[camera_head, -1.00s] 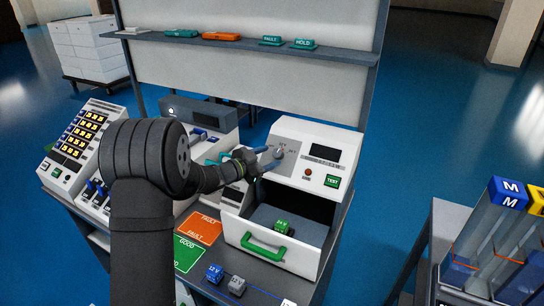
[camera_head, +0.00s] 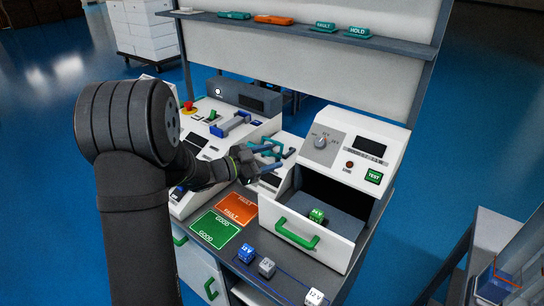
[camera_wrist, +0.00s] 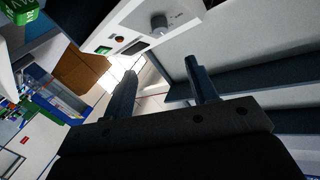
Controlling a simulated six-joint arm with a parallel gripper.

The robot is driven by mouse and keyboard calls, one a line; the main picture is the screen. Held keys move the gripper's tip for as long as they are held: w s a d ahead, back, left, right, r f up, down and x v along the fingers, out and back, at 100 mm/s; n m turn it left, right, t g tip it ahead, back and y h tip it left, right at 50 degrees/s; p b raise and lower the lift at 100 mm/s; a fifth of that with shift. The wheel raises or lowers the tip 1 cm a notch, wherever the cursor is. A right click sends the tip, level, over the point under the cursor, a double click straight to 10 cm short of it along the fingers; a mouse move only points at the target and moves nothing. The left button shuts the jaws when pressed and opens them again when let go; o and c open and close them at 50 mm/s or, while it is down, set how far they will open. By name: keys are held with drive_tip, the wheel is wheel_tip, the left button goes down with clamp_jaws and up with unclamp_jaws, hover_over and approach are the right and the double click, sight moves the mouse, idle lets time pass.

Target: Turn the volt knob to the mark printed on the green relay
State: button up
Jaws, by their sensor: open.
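The volt knob (camera_head: 321,142) is a grey dial on a plate on the white tester's sloped face, left of its dark display. It also shows in the wrist view (camera_wrist: 159,25). Its exact pointer setting is too small to read surely. The green relay (camera_head: 317,216) sits in the tester's open drawer, with white print on top that looks like 24 V. Part of it shows at the wrist view's upper left corner (camera_wrist: 18,10). My gripper (camera_head: 280,158) is open and empty, left of the knob and apart from it.
The open drawer (camera_head: 290,240) has a green handle and juts forward. A green TEST button (camera_head: 374,176) is right of the knob. Blue, grey and white relays (camera_head: 267,267) stand on the front table edge. Orange and green mats (camera_head: 237,209) lie left of the drawer. A shelf (camera_head: 300,27) runs above.

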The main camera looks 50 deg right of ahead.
drive_tip(key=shift+d, duration=0.1)
drive_tip(key=n+t+h, duration=0.2)
drive_tip(key=n+t, duration=0.4)
drive_tip(key=n, duration=0.2)
approach(318, 144)
drive_tip(key=d, duration=0.9)
drive_tip(key=shift+s+f, duration=0.15)
drive_tip(key=shift+c, duration=0.4)
drive_tip(key=c, duration=0.9)
